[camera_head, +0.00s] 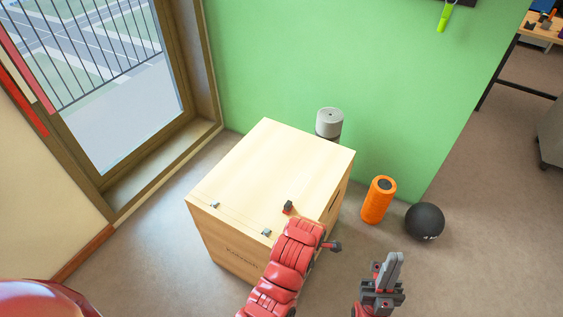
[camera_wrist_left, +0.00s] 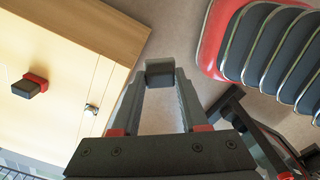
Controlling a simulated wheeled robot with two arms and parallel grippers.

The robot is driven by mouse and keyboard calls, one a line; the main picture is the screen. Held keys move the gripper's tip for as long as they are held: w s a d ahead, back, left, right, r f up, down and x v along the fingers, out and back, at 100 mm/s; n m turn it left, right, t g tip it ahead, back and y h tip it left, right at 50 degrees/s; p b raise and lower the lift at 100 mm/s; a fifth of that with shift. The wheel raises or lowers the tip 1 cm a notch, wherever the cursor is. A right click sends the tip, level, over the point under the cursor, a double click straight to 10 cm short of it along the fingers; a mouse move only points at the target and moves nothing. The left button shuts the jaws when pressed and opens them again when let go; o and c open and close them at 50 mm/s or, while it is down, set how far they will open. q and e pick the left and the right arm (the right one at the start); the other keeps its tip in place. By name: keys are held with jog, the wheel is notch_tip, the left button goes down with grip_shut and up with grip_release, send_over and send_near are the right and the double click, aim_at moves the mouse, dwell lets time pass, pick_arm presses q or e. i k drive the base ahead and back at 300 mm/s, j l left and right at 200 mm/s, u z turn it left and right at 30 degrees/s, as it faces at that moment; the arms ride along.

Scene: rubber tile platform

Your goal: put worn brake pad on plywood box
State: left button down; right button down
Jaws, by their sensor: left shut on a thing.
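That block also shows in the left wrist view (camera_wrist_left: 28,86). My left gripper (camera_head: 327,246) is beyond the box's front right edge, mostly hidden by my red arm. In the left wrist view its fingers close on a dark grey block (camera_wrist_left: 160,67), apparently the worn brake pad, held over the floor beside the box. My right gripper (camera_head: 390,268) points up at the lower right, apart from the box; its finger gap is unclear.
Metal latches (camera_head: 266,232) sit along the box's front edge. An orange roller (camera_head: 378,200) and a black ball (camera_head: 425,221) stand right of the box. A grey cylinder (camera_head: 329,122) is behind it.

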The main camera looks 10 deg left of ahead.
aim_at(307, 178)
jog(key=i, duration=0.9)
